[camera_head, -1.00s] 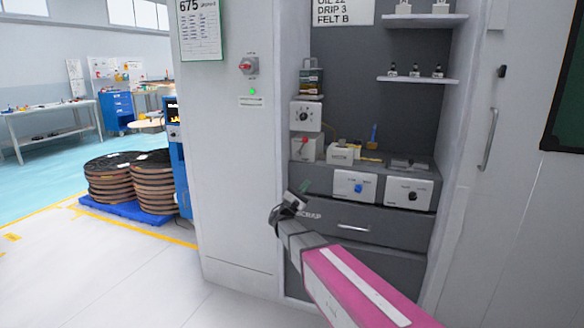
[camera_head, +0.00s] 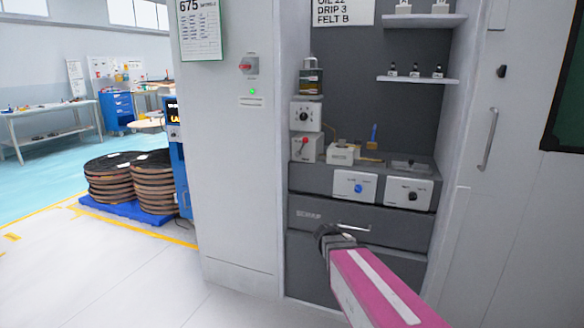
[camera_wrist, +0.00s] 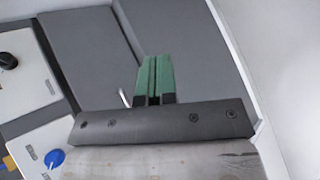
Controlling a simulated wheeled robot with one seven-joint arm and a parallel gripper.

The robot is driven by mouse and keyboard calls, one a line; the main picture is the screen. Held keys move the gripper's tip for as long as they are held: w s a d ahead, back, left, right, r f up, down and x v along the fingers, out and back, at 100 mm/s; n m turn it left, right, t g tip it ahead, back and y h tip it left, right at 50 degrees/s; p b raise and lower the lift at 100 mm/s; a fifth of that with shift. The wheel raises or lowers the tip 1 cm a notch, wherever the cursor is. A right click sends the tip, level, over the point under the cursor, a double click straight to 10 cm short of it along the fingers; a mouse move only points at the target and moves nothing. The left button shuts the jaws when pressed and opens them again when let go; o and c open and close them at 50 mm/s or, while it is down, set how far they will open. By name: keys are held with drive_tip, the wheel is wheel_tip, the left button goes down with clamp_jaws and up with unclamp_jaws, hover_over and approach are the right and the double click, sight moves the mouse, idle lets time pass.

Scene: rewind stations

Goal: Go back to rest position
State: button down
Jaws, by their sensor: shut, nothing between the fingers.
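My gripper shows in the wrist view (camera_wrist: 154,66) with its two green fingers together and nothing between them. In the head view my pink arm reaches up from the lower right, and its dark wrist end is in front of the lower drawers of the grey cabinet (camera_head: 308,192). The fingers are hidden or too small to make out there. The drawer marked with a label (camera_head: 310,215) is shut, and its handle is partly just above my wrist.
White boxes with a blue knob (camera_head: 355,186) and a black knob (camera_head: 408,193) sit at the cabinet front. A lever box (camera_head: 305,148) is further left. Stacked reels on a blue pallet (camera_head: 125,208) stand on the floor at left. Open floor lies in front.

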drive_tip(key=s+a+f+m+g+y, duration=0.1)
drive_tip(key=s+a+f+m+y, duration=0.4)
drive_tip(key=s+y, duration=0.5)
drive_tip(key=shift+a+f+m, duration=0.15)
drive_tip(key=shift+a+m, duration=0.25)
drive_tip(key=shift+m, duration=0.2)
idle(0.5)
